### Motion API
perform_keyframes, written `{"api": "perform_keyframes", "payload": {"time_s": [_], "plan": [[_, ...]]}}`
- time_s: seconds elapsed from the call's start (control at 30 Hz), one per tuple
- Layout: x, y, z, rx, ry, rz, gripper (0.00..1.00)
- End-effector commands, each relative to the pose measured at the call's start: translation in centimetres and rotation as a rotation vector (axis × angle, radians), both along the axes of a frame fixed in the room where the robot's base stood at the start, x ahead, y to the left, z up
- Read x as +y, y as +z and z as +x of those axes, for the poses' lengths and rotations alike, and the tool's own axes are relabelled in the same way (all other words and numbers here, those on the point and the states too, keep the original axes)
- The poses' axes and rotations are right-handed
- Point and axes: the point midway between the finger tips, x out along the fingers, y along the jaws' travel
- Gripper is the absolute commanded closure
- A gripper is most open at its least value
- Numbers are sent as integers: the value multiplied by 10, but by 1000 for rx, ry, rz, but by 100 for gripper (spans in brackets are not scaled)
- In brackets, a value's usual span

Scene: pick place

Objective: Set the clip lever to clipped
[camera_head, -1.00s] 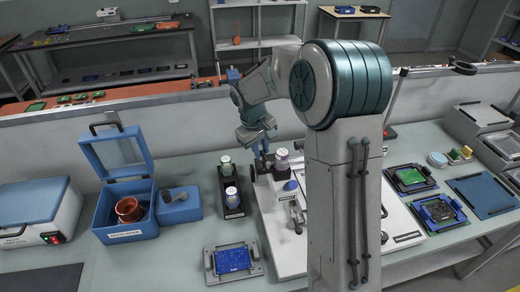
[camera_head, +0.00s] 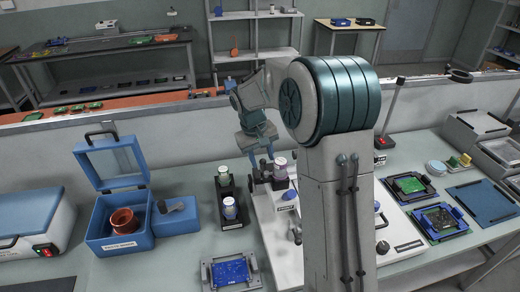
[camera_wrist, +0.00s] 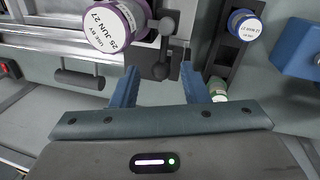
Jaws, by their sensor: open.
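A dark lever with a round knob (camera_wrist: 162,70) shows in the wrist view, beside a purple-capped bottle (camera_wrist: 115,24); it appears to be the clip lever. In the head view my gripper (camera_head: 262,157) is above the black clip part (camera_head: 264,174) at the back of the white board (camera_head: 258,212), next to the bottle (camera_head: 280,168). The lever's exact setting is unclear there.
A black holder (camera_head: 230,205) with two bottles stands left of the board. Farther left is an open blue box (camera_head: 97,222) with a copper-coloured coil (camera_head: 124,220). A blue circuit board in a frame (camera_head: 230,272) lies in front. My arm hides part of the white board.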

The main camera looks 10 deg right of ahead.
Motion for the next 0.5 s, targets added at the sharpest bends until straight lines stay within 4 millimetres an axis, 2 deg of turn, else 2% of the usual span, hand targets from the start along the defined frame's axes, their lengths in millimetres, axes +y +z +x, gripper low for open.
{"api": "perform_keyframes", "payload": {"time_s": [0.17, 0.5], "plan": [[5, 22, 0, -7, 1, 0, 59], [19, 97, -2, -6, 2, 0, 59]]}}
